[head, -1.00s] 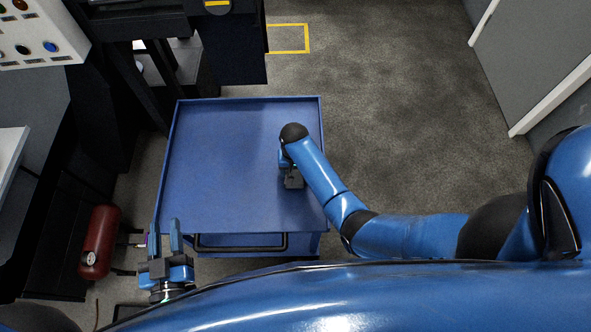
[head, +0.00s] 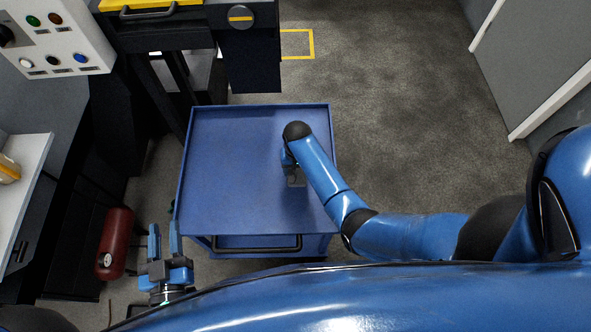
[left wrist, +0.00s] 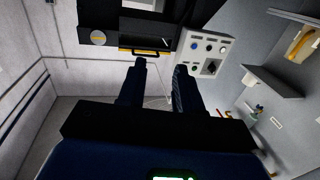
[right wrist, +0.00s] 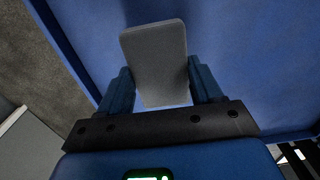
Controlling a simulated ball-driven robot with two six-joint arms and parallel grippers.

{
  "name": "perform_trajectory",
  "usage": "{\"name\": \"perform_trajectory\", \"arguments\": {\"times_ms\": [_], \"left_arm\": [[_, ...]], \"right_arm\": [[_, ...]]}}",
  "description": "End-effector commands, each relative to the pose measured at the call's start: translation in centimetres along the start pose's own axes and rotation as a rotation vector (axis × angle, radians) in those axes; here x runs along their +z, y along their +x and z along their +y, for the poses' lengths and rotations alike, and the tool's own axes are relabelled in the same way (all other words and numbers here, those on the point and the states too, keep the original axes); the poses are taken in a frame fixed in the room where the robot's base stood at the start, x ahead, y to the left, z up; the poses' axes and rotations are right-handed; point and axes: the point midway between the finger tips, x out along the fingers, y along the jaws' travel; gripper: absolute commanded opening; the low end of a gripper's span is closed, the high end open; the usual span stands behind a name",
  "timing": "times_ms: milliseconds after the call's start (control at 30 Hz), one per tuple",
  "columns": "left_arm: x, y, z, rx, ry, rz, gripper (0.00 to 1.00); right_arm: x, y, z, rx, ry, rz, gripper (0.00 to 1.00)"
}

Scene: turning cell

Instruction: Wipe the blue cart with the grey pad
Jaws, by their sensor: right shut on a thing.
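The blue cart (head: 235,170) stands in the middle of the head view, its flat top bare except where my right arm reaches over it. My right gripper (right wrist: 160,90) is shut on the grey pad (right wrist: 155,62), which lies against or just above the blue top in the right wrist view; contact is hard to tell. In the head view the grey pad (head: 296,179) is mostly hidden under my right wrist, near the cart's right side. My left gripper (head: 164,240) is open and empty, beside the cart's near left corner. It also shows in the left wrist view (left wrist: 160,75).
A black handle (head: 258,245) runs along the cart's near edge. A dark machine with a button panel (head: 55,38) stands at the back left. A red cylinder (head: 115,243) stands left of the cart. Open carpeted floor (head: 400,130) lies to the right.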

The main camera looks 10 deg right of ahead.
Motion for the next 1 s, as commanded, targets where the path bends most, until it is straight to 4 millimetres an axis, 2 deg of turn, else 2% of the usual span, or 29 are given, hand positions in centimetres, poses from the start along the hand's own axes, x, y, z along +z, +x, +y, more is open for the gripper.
{"name": "perform_trajectory", "arguments": {"times_ms": [33,300,867,1000], "left_arm": [[-0.9,0.0,0.0,0.000,0.000,0.000,0.34],[-2.8,-0.1,0.0,0.000,0.000,0.000,0.34],[-2.8,-0.1,0.0,0.000,0.000,0.000,0.34],[-2.8,-0.1,0.0,0.000,0.000,0.000,0.14]], "right_arm": [[-0.1,-1.0,0.1,0.000,0.000,0.000,0.40],[-0.6,-3.0,0.3,0.000,0.000,0.000,0.40],[-0.7,-3.1,0.4,0.000,0.000,0.000,0.40],[-0.9,-3.5,0.6,-0.001,0.009,0.002,0.40]]}}
